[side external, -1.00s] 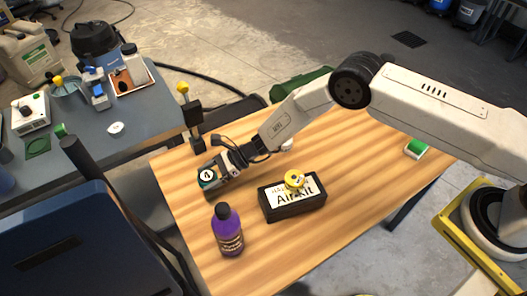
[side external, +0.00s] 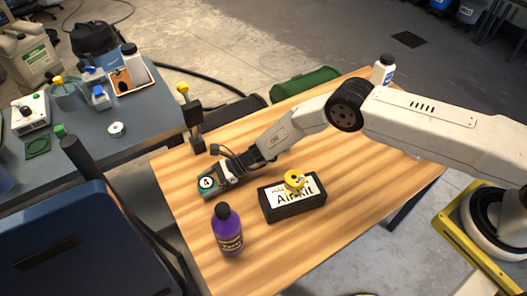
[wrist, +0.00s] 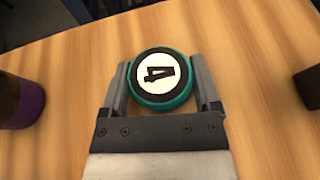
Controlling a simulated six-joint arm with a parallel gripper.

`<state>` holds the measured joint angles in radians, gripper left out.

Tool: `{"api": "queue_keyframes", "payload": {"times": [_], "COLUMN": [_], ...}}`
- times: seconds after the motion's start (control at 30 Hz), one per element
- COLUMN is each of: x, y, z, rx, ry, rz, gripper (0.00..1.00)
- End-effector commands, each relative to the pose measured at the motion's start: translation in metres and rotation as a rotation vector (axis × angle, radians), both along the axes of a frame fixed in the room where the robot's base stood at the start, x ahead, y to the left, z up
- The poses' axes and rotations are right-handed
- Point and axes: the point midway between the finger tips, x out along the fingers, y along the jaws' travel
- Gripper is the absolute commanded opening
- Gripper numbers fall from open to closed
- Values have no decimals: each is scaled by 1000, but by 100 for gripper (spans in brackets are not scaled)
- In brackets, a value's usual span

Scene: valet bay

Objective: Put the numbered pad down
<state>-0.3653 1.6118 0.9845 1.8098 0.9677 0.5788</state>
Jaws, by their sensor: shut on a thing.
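The numbered pad (wrist: 160,78) is a round teal disc with a black top and a white circle marked 4. In the wrist view it sits between the two fingers of my gripper (wrist: 162,90), which is shut on it. In the side view the pad (side external: 207,183) is at the left part of the wooden table (side external: 340,215), with my gripper (side external: 214,184) around it. It is low over the tabletop; I cannot tell whether it touches the wood.
A purple bottle (side external: 228,232) stands in front of the pad. A black Air Kit box (side external: 293,204) with a yellow item (side external: 294,179) on top is to the right. A white bottle (side external: 383,70) stands at the far edge. Bare wood surrounds the pad.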

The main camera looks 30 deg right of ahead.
Motion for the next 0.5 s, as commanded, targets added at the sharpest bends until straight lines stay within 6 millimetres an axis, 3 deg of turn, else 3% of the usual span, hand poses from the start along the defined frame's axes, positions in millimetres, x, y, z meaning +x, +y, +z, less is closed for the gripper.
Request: {"api": "queue_keyframes", "payload": {"times": [0.47, 0.5], "x": [0, 0], "y": [0, 0], "z": [-5, -4], "rx": [0, 0], "ry": [0, 0], "rz": [0, 0], "gripper": [24, 93]}}
